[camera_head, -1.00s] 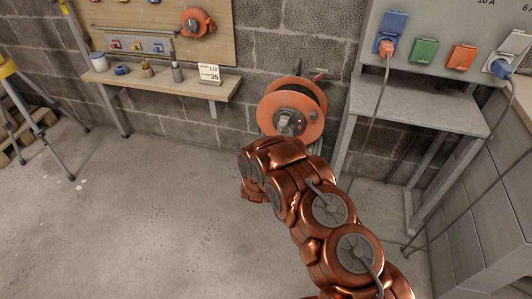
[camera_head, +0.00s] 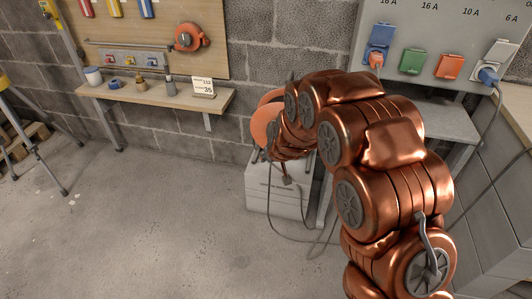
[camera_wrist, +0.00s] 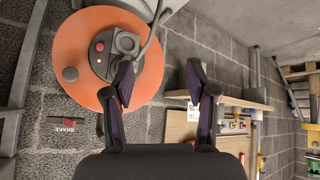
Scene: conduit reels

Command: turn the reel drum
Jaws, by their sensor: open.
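The orange reel drum (camera_wrist: 85,45) fills the upper left of the wrist view, facing me. My gripper (camera_wrist: 160,72) is open and empty. Its left finger overlaps the drum's lower right in the picture; I cannot tell whether it touches. Its right finger is clear of the drum. In the head view the drum (camera_head: 264,125) is mostly hidden behind my arm, and my gripper is hidden.
A red and dark BRAKE label (camera_wrist: 68,126) is on the block wall beside the drum. A pale box (camera_head: 268,200) stands below the drum, with a cable looping to the floor. A wooden shelf (camera_head: 150,100) is left; a grey bench (camera_head: 445,122) under a socket panel is right.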

